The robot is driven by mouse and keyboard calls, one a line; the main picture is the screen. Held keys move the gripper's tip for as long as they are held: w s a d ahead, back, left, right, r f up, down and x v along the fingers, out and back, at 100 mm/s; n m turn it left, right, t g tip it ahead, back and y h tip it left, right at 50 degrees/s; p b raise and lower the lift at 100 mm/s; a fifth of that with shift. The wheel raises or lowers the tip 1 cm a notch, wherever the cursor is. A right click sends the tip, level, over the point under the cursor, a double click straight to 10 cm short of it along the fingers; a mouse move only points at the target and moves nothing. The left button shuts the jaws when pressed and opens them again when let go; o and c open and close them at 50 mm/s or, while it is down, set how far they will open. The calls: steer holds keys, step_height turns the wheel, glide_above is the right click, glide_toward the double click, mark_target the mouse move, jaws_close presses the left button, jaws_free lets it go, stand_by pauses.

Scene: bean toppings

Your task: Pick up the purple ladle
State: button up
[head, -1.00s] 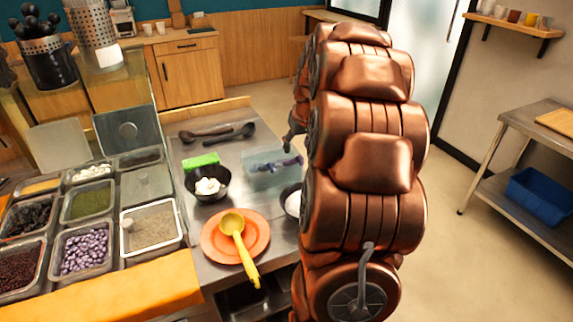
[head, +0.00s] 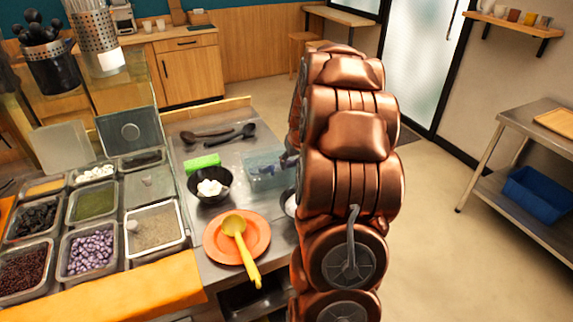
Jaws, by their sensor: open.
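A clear blue-tinted tub (head: 258,182) stands on the steel counter, just left of my arm. A small bluish-purple part of the purple ladle (head: 267,172) shows inside the tub; the rest is hidden by my gripper and arm. My gripper (head: 287,160) is at the tub's right side, close to the ladle. Only a small part of it shows beside the copper arm. It is open, and I cannot tell whether it touches the ladle.
A yellow ladle (head: 239,240) lies on an orange plate (head: 212,240) in front. A black bowl (head: 194,192) with white content and a green block (head: 203,162) stand left of the tub. Two dark ladles (head: 232,134) lie behind. Topping pans (head: 155,228) fill the left.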

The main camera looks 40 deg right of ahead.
jaws_close()
stand_by(0.3)
stand_by(0.3)
